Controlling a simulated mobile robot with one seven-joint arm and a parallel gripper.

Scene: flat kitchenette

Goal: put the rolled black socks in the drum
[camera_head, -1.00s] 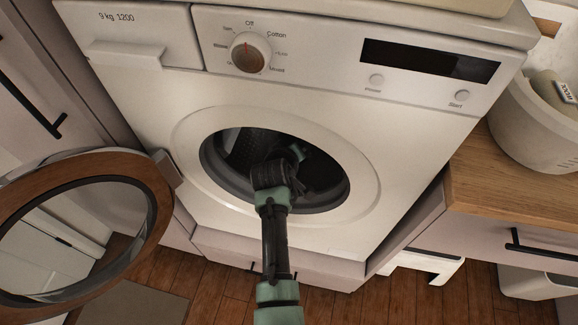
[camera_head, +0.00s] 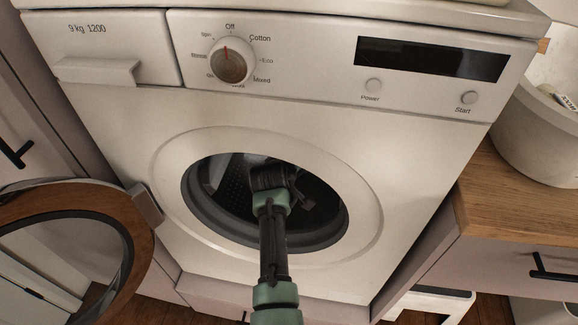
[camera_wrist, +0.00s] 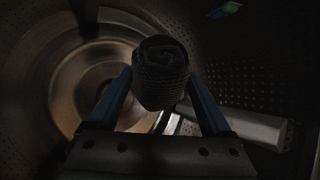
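The rolled black socks (camera_wrist: 161,72) sit between the two fingers of my gripper (camera_wrist: 163,95) in the wrist view, and the fingers press on them from both sides. The drum (camera_wrist: 60,60) surrounds them, with its perforated wall and round metal back plate showing. In the head view my arm reaches through the washing machine's round opening, and my gripper (camera_head: 285,190) is inside the drum (camera_head: 232,185). The socks cannot be clearly told apart from the dark gripper in the head view. In the wrist view they appear held clear of the drum wall.
The open door (camera_head: 130,240) hangs to the left of the opening. A grey drum paddle (camera_wrist: 245,125) and a small green-and-blue thing (camera_wrist: 226,9) show inside the drum. A wooden counter (camera_head: 510,200) with a pale basket (camera_head: 545,135) stands at the right.

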